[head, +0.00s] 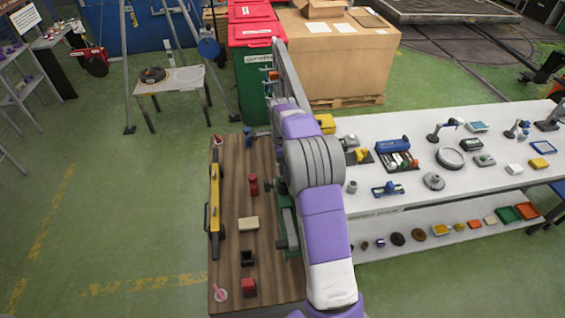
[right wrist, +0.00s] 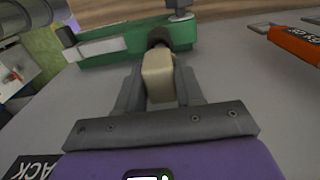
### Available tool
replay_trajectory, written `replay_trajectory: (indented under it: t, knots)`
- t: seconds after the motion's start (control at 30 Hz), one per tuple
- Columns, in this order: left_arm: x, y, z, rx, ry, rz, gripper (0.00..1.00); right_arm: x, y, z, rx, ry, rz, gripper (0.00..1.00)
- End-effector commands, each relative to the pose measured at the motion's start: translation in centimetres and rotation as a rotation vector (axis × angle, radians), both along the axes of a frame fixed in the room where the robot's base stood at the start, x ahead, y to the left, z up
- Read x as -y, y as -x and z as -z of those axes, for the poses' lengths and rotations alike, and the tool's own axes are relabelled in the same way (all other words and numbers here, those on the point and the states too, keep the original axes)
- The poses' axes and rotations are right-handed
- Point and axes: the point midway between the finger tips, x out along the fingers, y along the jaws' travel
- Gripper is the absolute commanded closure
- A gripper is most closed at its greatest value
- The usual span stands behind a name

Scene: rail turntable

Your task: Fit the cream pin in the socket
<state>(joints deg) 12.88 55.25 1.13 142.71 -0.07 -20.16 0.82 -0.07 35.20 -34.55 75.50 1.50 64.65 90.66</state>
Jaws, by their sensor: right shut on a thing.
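The cream pin (right wrist: 158,75) is held between the jaws of my right gripper (right wrist: 160,90) in the right wrist view. The pin's far end points at a dark round part (right wrist: 158,37) on a green fixture (right wrist: 120,45). I cannot tell whether they touch or whether the pin is in an opening. In the head view my right arm covers its own gripper and the pin. Part of a green fixture (head: 283,228) shows beside the arm at the wooden table's right side. My left gripper is out of view.
The wooden table (head: 232,172) holds a yellow-and-black bar (head: 214,200), a cream block (head: 248,223), a black block (head: 247,258) and red parts (head: 249,287). A white table (head: 400,128) with several devices stands to the right. An orange block (right wrist: 297,42) lies right of the gripper.

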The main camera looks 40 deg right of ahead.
Motion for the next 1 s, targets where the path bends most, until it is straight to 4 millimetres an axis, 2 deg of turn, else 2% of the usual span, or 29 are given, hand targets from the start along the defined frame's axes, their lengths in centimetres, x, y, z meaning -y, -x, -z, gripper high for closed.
replay_trajectory:
  t: [1.0]
  knots:
    - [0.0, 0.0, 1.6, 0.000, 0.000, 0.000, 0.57, 0.0, 0.0, 2.6, 0.000, 0.000, 0.000, 1.00]
